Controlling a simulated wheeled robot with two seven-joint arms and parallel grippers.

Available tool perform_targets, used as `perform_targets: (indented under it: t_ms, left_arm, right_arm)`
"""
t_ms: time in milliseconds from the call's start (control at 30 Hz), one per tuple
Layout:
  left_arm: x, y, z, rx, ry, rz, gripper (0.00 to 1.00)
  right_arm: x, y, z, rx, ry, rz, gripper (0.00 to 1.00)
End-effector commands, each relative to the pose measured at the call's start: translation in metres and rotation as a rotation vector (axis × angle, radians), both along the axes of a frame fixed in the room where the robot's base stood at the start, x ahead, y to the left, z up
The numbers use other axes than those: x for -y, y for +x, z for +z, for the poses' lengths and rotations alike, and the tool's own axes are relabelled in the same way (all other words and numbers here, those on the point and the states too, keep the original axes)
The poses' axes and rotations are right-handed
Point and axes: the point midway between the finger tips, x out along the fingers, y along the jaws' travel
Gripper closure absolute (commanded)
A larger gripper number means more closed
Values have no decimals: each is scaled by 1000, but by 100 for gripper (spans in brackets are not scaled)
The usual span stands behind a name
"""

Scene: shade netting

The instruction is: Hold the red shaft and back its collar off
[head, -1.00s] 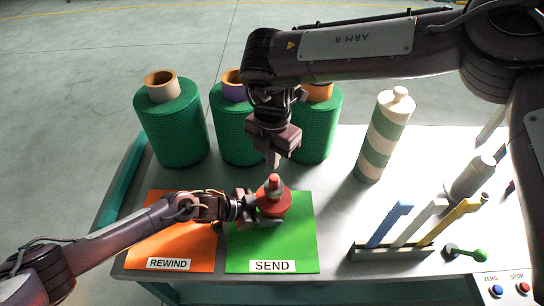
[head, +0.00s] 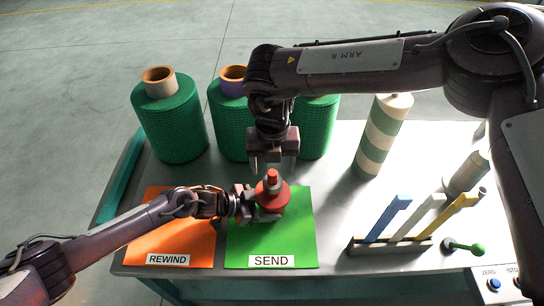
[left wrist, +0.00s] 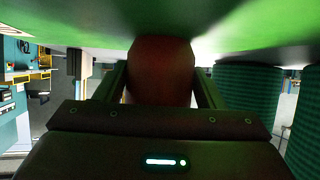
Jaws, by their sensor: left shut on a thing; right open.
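The red shaft (head: 272,176) stands upright above the green SEND mat (head: 298,240), with a wide red disc (head: 270,198) around it and a grey ring, seemingly the collar (head: 270,187), above the disc. My left gripper (head: 262,212) comes in from the left, low over the mat, and is shut on the red shaft below the disc. In the left wrist view a dark red body (left wrist: 161,72) sits between its two fingers. My right gripper (head: 273,168) points down just above and behind the shaft's top, its fingers apart and empty.
An orange REWIND mat (head: 150,235) lies left of the green one. Several green netting rolls (head: 168,125) stand behind. A rack with blue, white and yellow handles (head: 395,244) is at the right front, beside a green-knobbed piece (head: 463,246).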

Motion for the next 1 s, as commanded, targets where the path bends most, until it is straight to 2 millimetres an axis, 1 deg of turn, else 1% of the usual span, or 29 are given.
perform_targets:
  t_ms: [33, 200, 400, 600, 1000]
  left_arm:
    - [0, -5, -6, -11, 8, -5, 74]
    - [0, -5, -6, -11, 8, -5, 74]
    - [0, -5, -6, -11, 9, -5, 74]
    - [0, -5, -6, -12, 9, -6, 74]
    - [0, -6, -7, -13, 10, -5, 74]
  right_arm:
    - [0, -1, -10, -3, -3, -1, 33]
    - [0, -1, -34, -3, -1, -2, 33]
    - [0, 0, -54, -1, 0, -1, 33]
    - [0, 0, -62, -1, 0, -2, 33]
    - [0, 0, -63, 0, 0, -2, 33]
